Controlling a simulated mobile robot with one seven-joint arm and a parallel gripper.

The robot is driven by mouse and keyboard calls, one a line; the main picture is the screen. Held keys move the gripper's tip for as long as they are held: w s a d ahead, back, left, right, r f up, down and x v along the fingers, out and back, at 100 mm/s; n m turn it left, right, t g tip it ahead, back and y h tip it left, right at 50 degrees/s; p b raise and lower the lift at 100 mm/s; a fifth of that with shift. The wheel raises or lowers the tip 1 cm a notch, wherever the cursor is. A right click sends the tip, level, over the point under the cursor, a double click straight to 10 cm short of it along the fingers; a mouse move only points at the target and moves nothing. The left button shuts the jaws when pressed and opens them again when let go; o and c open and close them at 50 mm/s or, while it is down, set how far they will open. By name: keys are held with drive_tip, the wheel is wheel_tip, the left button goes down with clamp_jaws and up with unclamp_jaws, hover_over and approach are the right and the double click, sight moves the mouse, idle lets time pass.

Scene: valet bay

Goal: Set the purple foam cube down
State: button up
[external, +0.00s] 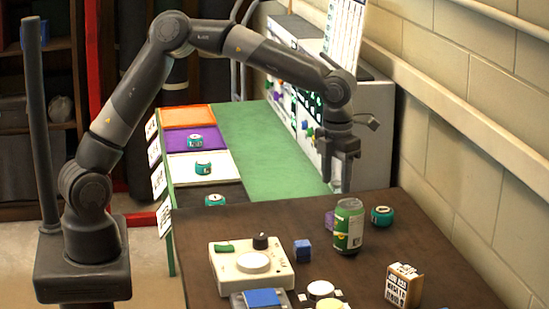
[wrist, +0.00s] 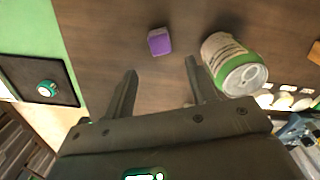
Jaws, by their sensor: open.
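The purple foam cube (wrist: 159,41) rests on the brown tabletop and shows whole in the wrist view, ahead of and between my fingertips. In the external view only a part of the cube (external: 329,220) shows, at the left of the green can, which hides the rest. My gripper (external: 339,186) hangs above the far edge of the brown table, pointing down. In the wrist view my gripper (wrist: 160,72) has its two fingers apart with nothing between them. The cube is apart from both fingers.
A green can (external: 348,226) stands close beside the cube; a teal round item (external: 382,215) lies to its right. A blue cube (external: 302,250), a white dial box (external: 251,266) and a lettered block (external: 403,285) are nearer. A green table (external: 262,150) with coloured squares lies beyond.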

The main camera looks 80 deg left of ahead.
drive_tip(key=s+a+r+n+t+y, duration=0.1)
drive_tip(key=s+a+r+n, duration=0.3)
drive_tip(key=s+n, duration=0.45)
drive_tip(key=s+a+r+n+t+y, duration=0.1)
drive_tip(key=s+a+r+n+t, duration=0.15)
drive_tip(key=s+r+n, duration=0.55)
drive_tip(key=s+a+f+n+t+h, duration=0.1)
drive_tip(key=s+a+n, duration=0.2)
drive_tip(key=s+n, duration=0.4)
drive_tip(key=s+a+f+n+t+h, duration=0.1)
drive_tip(key=s+a+n, duration=0.3)
drive_tip(key=s+n, duration=0.4)
drive_tip(key=shift+s+f, duration=0.65)
drive_tip(key=shift+s, duration=0.6)
